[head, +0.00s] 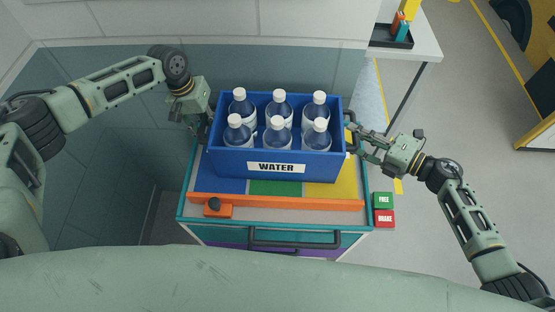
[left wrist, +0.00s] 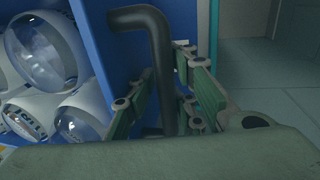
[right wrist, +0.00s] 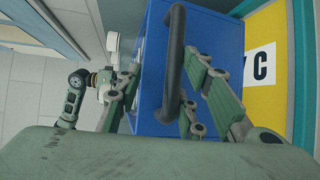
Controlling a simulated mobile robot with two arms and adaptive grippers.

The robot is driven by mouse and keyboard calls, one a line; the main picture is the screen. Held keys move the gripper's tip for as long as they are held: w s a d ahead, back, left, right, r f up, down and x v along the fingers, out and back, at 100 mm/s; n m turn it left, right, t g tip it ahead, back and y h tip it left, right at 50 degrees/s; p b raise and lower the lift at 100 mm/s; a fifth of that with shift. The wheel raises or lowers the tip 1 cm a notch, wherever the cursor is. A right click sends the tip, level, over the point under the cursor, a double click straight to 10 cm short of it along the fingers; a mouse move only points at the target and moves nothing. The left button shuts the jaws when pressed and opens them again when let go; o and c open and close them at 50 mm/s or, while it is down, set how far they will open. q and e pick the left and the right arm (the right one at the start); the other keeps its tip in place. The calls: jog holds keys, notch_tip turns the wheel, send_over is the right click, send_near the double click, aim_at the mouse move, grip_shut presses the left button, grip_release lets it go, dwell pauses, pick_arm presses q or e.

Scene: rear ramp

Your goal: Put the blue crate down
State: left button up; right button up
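The blue crate (head: 225,162), labelled WATER, holds several capped water bottles (head: 278,108). It is upright over the rear of the cart's top; I cannot tell whether its base touches. My left gripper (head: 207,126) is at the crate's left side. In the left wrist view its fingers (left wrist: 163,100) close in on both sides of the dark handle (left wrist: 145,18). My right gripper (head: 353,138) is at the right side. In the right wrist view its fingers (right wrist: 160,95) stand apart around the right handle (right wrist: 174,50), with a gap on one side.
The cart top has blue, green and yellow (head: 325,190) areas. FREE (head: 384,201) and BRAKE (head: 385,219) buttons are at right. A table with a dark tray (head: 388,40) stands at back right.

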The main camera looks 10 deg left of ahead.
pick_arm(q)
jog(key=shift+d+r, duration=0.15)
jog(key=shift+d, duration=0.25)
pick_arm(e)
jog(key=shift+s+a, duration=0.2)
jog(key=shift+a, duration=0.2)
pick_arm(q)
jog(key=r, duration=0.2)
jog(key=a+r, duration=0.1)
jog(key=r, duration=0.4)
jog(key=shift+w+a, duration=0.1)
jog(key=shift+a, duration=0.2)
pick_arm(e)
jog(key=shift+d, duration=0.2)
pick_arm(q)
jog(key=shift+a+r, duration=0.2)
jog(key=shift+r, duration=0.1)
pick_arm(e)
jog(key=shift+s+d, duration=0.1)
jog(key=shift+d, duration=0.05)
pick_arm(q)
jog(key=shift+s, duration=0.2)
jog(key=shift+w+a, duration=0.1)
jog(key=shift+a, duration=0.05)
pick_arm(e)
jog(key=v, duration=1.1)
jog(key=shift+d, duration=0.45)
pick_arm(q)
jog(key=shift+f, duration=0.1)
